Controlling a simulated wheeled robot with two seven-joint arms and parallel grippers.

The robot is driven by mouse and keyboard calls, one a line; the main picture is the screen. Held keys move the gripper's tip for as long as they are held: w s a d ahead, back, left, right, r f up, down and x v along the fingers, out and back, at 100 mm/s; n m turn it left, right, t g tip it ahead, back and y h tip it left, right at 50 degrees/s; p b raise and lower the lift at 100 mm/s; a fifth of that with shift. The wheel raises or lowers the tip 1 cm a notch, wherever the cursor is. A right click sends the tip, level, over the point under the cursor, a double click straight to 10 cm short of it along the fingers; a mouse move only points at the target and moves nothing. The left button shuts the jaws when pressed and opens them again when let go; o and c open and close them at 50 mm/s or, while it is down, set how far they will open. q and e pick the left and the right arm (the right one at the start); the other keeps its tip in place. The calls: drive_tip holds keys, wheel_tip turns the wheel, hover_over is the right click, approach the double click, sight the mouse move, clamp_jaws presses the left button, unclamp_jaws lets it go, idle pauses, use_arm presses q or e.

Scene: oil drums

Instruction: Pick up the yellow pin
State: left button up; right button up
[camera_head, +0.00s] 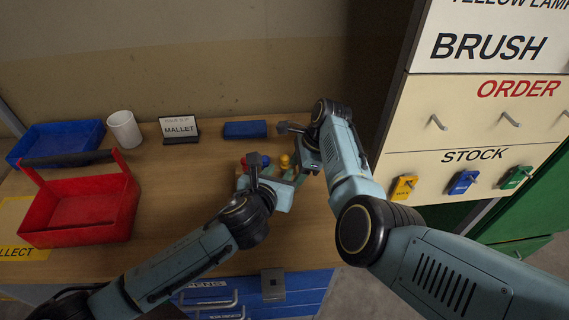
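The yellow pin (285,161) stands upright among other pins near the back middle of the wooden table. A blue pin (265,160) and a red pin (244,162) are to its left; their lower parts are partly hidden. My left gripper (277,172) is just in front of the pins, its fingers spread apart, with one dark fingertip by the red and blue pins. It does not visibly hold anything. My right gripper (298,147) is just behind and right of the yellow pin, its fingers apart and empty.
A red open carrier (92,188) and a blue tray (90,132) are at the left. A white cup (125,130), a MALLET sign (179,129) and a blue block (245,130) stand along the back. A labelled cabinet (455,125) rises at the right.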

sight(283, 165)
use_arm(q)
drive_tip(key=shift+x, duration=2.55)
drive_tip(key=shift+a+f, duration=0.1)
drive_tip(key=shift+a, duration=0.15)
clamp_jaws()
